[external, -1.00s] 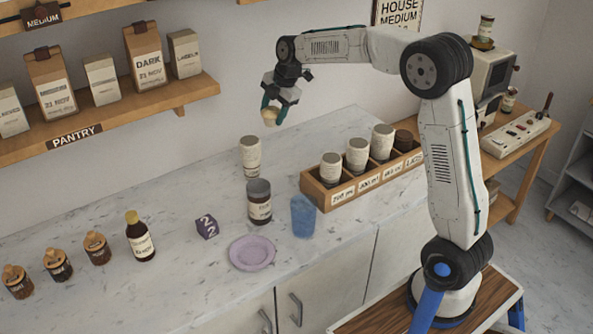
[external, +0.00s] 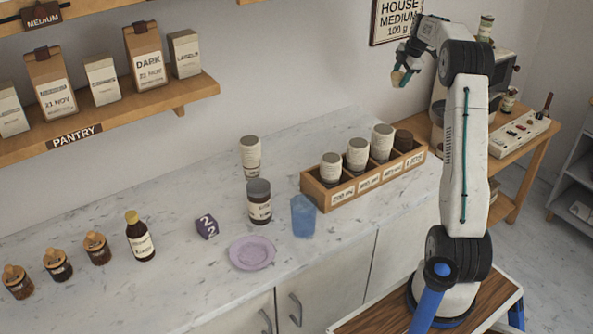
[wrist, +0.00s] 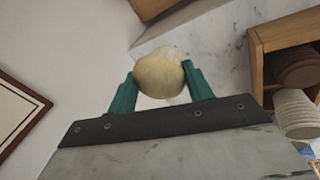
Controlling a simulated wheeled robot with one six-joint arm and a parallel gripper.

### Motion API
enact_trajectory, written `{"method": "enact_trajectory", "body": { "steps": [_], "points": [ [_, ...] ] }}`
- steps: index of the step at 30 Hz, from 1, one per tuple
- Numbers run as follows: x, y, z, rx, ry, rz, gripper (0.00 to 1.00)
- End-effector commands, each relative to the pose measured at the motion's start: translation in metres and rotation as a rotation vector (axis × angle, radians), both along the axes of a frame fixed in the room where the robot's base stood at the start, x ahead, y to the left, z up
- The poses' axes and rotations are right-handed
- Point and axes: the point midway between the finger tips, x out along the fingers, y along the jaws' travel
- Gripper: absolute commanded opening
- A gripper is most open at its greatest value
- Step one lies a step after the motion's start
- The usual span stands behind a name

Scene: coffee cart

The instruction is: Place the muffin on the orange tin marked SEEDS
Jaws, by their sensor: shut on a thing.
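My gripper (external: 401,78) is high up at the back right, in front of the wall and above the right end of the counter. It is shut on the muffin (wrist: 160,75), a pale round thing between the two green fingers in the wrist view. The muffin shows small in the external view (external: 396,78), clear of any surface. I cannot make out an orange tin marked SEEDS in these frames.
A wooden divided box (external: 345,192) with several cups stands on the counter (external: 180,270). A blue cup (external: 303,216), a dark-lidded jar (external: 259,203), a pale cup stack (external: 250,157) and a lilac plate (external: 252,267) stand left. A machine and side table are behind my arm.

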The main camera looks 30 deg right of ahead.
Motion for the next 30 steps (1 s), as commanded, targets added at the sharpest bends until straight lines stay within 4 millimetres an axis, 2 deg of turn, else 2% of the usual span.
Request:
{"method": "enact_trajectory", "body": {
  "steps": [1, 3, 9, 12, 20, 24, 30],
  "points": [
    [-0.008, -0.017, 0.0, 0.0, -0.001, -0.02, 0.24],
    [-0.017, -0.035, -0.002, -0.001, -0.001, -0.039, 0.24],
    [-0.039, -0.072, -0.003, -0.002, -0.003, -0.079, 0.24],
    [-0.047, -0.085, -0.008, 0.0, -0.002, -0.094, 0.24],
    [-0.045, -0.081, -0.067, 0.002, -0.001, -0.09, 0.24],
    [-0.045, -0.081, -0.104, 0.002, 0.0, -0.089, 0.24],
    [-0.045, -0.081, -0.139, 0.0, -0.002, -0.09, 0.24]
  ]
}}
